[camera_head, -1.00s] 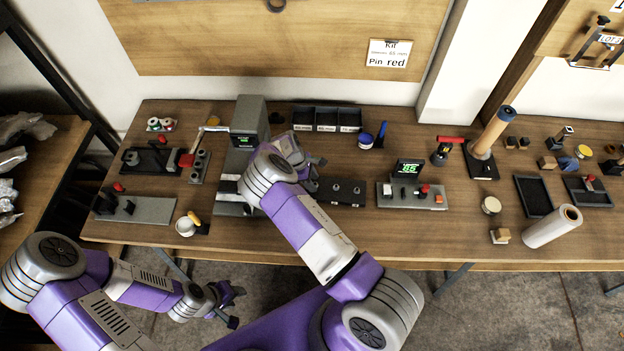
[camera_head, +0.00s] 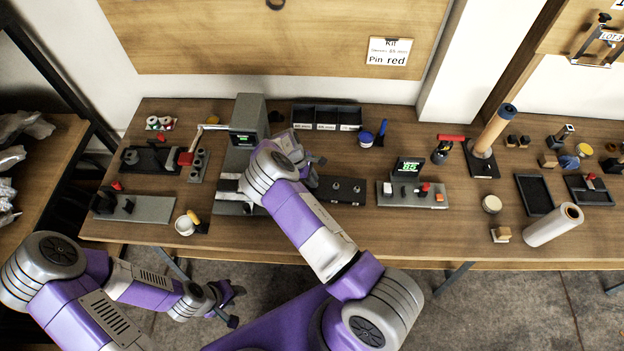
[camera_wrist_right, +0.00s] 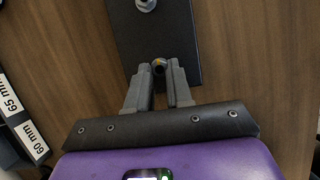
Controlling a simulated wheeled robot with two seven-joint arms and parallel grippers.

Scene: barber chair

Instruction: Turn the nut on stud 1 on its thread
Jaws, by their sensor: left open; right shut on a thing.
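A dark plate (camera_head: 340,190) with metal studs lies on the bench, just right of my right gripper (camera_head: 312,172). In the right wrist view, my right gripper (camera_wrist_right: 159,72) is over the near end of the plate (camera_wrist_right: 165,35). Its fingers are shut on a small round nut (camera_wrist_right: 158,66), which shows grey with a yellowish patch between the tips. Another stud (camera_wrist_right: 146,4) stands farther along the plate, at the top edge of that view. The stud under the gripped nut and its thread are hidden. My left gripper (camera_head: 232,305) is open and empty, in front of the bench.
A grey press-like stand (camera_head: 249,120) rises left of my right arm. Black labelled bins (camera_head: 326,117) stand behind the plate. A device with a green display (camera_head: 408,170) stands to its right. Bare wood lies in front of the plate.

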